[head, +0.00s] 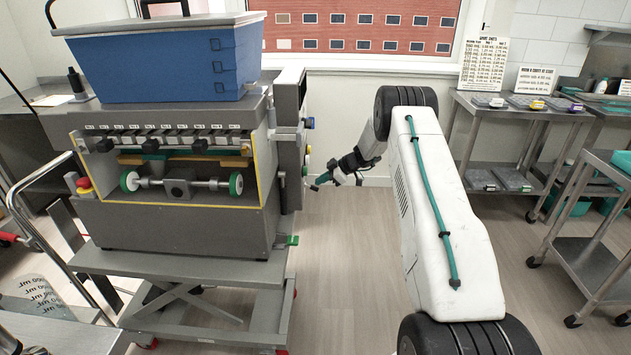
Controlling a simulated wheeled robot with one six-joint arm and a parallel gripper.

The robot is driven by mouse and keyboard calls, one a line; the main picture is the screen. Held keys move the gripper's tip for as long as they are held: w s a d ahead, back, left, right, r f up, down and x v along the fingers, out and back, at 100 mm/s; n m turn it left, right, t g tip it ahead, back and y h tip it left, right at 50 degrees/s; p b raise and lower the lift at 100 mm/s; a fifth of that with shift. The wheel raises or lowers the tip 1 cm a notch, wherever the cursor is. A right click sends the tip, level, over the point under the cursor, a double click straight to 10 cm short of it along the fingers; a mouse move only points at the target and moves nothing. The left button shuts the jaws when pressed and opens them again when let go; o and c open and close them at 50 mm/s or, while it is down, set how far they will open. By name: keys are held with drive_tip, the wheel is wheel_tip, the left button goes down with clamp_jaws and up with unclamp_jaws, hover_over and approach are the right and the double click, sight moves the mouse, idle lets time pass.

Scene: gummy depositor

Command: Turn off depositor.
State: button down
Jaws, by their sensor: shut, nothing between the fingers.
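The depositor (180,230) is a grey machine with a blue hopper (170,65) on top, standing on a wheeled lift table at the left. A control box (291,140) is on its right side, with small knobs or buttons (308,123) on the right face, seen nearly edge-on. Their labels cannot be read. My gripper (317,184) is shut and empty, just right of the control box's lower part. Whether it touches the box cannot be told.
The lift table (190,270) extends below the machine. Steel tables (530,112) with trays and scales stand at the right, with a wheeled steel cart (590,258) nearer. A metal rail (45,245) is at the left. The floor (350,270) between machine and arm is clear.

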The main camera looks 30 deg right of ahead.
drive_tip(key=shift+r, duration=0.8)
drive_tip(key=s+d+r, duration=0.3)
drive_tip(key=s+d, duration=0.3)
drive_tip(key=shift+s+d+r, duration=0.15)
drive_tip(key=shift+s+d, duration=0.1)
drive_tip(key=shift+d, duration=0.1)
